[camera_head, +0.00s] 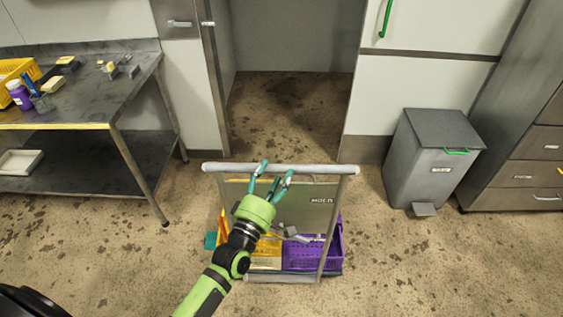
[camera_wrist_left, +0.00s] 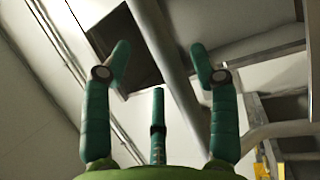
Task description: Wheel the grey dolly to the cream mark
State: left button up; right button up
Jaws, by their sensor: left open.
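The grey dolly (camera_head: 348,185) stands on the floor in front of me in the head view, its light grey handle bar (camera_head: 315,169) running across the top. It carries a yellow crate (camera_head: 265,250) and a purple crate (camera_head: 310,253). My left gripper (camera_head: 273,178) is at the handle bar, open, with its teal fingers spread around the bar's height; I cannot tell whether they touch it. My right gripper is not in view. No cream mark shows.
A steel table (camera_head: 90,95) with small items stands at the left. A grey pedal bin (camera_head: 430,155) and a drawer cabinet (camera_head: 525,150) stand at the right. Behind the dolly is an open doorway recess (camera_head: 290,110) with stained floor. Floor between the dolly and bin is clear.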

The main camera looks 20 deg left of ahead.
aim_at(278, 170)
pick_arm(q)
jog(key=shift+p+x, duration=0.3)
jog(key=shift+x, duration=1.3)
jog(key=shift+f, duration=0.1)
grip_shut()
